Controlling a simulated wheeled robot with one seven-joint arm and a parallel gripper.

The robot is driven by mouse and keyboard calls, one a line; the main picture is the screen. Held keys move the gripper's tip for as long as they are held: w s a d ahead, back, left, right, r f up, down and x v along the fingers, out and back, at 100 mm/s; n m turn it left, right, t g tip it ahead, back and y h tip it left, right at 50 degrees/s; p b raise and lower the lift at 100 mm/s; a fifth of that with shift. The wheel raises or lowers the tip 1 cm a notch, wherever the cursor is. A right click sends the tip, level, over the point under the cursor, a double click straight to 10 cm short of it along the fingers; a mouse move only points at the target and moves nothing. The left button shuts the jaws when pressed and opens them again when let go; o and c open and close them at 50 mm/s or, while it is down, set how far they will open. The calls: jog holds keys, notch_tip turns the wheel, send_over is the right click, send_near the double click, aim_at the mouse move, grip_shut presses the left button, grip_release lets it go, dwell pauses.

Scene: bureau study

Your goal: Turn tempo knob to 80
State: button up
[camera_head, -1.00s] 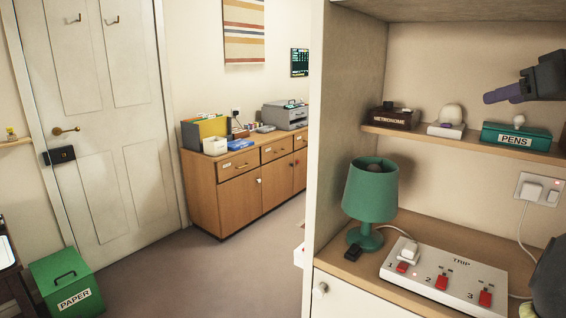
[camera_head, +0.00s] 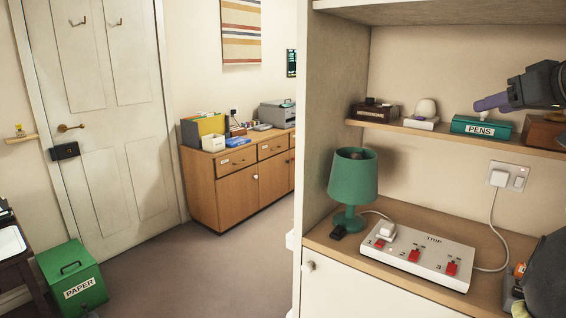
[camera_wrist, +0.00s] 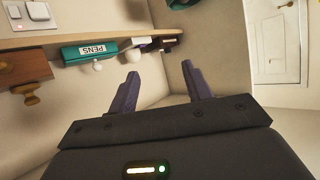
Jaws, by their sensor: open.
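The metronome (camera_head: 374,111) is a small dark box at the left end of the wall shelf. Its tempo knob cannot be made out clearly; small parts show on its top. In the wrist view a dark box (camera_wrist: 168,43), likely the metronome, lies beyond the pens box and a white item. My gripper (camera_head: 490,103) is in front of the shelf, to the right of the metronome and near the pens box. In the wrist view my gripper (camera_wrist: 160,72) has its two purple fingers apart with nothing between them.
On the shelf (camera_head: 430,134) are a white domed item (camera_head: 425,110), a green pens box (camera_head: 481,129) and a wooden box (camera_head: 541,132). Below stand a green lamp (camera_head: 353,185) and a white trip switch panel (camera_head: 420,258). A cabinet side panel (camera_head: 323,140) stands left of the shelf.

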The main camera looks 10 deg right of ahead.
jog(key=w+a+f+m+g, duration=0.1)
jog(key=w+a+f+g, duration=0.15)
jog(key=a+f, duration=0.45)
jog(key=w+a+f+m+g+y, duration=0.15)
jog(key=w+f, duration=0.25)
jog(key=f, duration=0.6)
jog(key=w+a+f+g+h, duration=0.15)
jog(key=w+a+f, duration=0.3)
jog(key=f, duration=0.45)
jog(key=s+a+f+n+g, duration=0.2)
jog(key=s+a+f+g, duration=0.1)
jog(key=s+a+f, duration=0.7)
jog(key=s+a+f+n+g, duration=0.15)
jog(key=s+a+f, duration=0.45)
jog(key=a+f, duration=0.7)
notch_tip(320, 180, up, 21)
jog(key=d+p, duration=0.1)
jog(key=p, duration=2.1)
jog(key=shift+d+g, duration=0.25)
jog(key=shift+g, duration=0.05)
jog(key=shift+w, duration=0.1)
